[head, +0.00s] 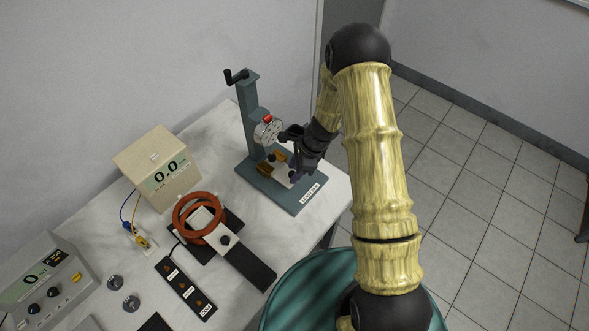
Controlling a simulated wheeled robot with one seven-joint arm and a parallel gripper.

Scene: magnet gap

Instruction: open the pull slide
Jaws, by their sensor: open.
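A teal stand (252,120) with a crank handle on top and a round dial on its column stands at the back right of the table. Its flat teal base (307,208) carries a white label and brass-coloured parts (266,162). My gripper (292,165) is open, low over this base, right of the column. Its fingers partly hide the parts there, and I cannot tell whether they touch anything. I cannot make out for certain which part is the pull slide. A black track (248,262) with a pale block and red coil rings (199,218) lies front left of the stand.
The white table (228,125) also holds a beige meter box (158,168) reading 0.0, a grey control unit (45,282) and a black terminal strip (185,288). Blue and yellow leads run by the box.

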